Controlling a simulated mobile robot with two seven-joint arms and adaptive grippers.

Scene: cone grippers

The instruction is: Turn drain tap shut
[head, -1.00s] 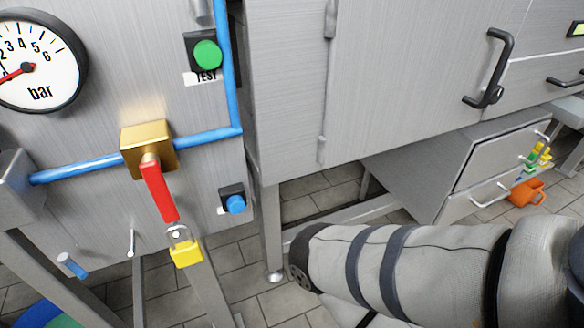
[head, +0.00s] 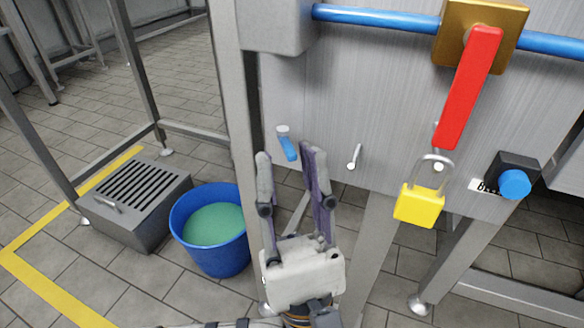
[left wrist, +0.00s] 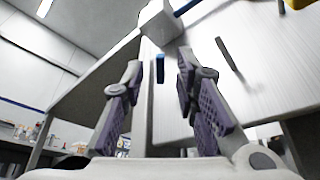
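The drain tap (head: 287,146), a small tap with a blue lever, sticks out low on the steel panel. In the head view its lever slants down and to the right. In the left wrist view the blue lever (left wrist: 160,67) shows upright between the finger ends. My left gripper (head: 285,157) is open, fingers pointing up at the tap, one on each side of it in the picture. I cannot tell whether either finger touches it. My right gripper is in neither current view.
A blue bucket (head: 213,253) with green liquid stands below left, beside a grated floor box (head: 140,195). Right of the tap are a small metal lever (head: 354,157), a red lever (head: 470,90), a yellow padlock (head: 419,204) and a blue button (head: 514,184).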

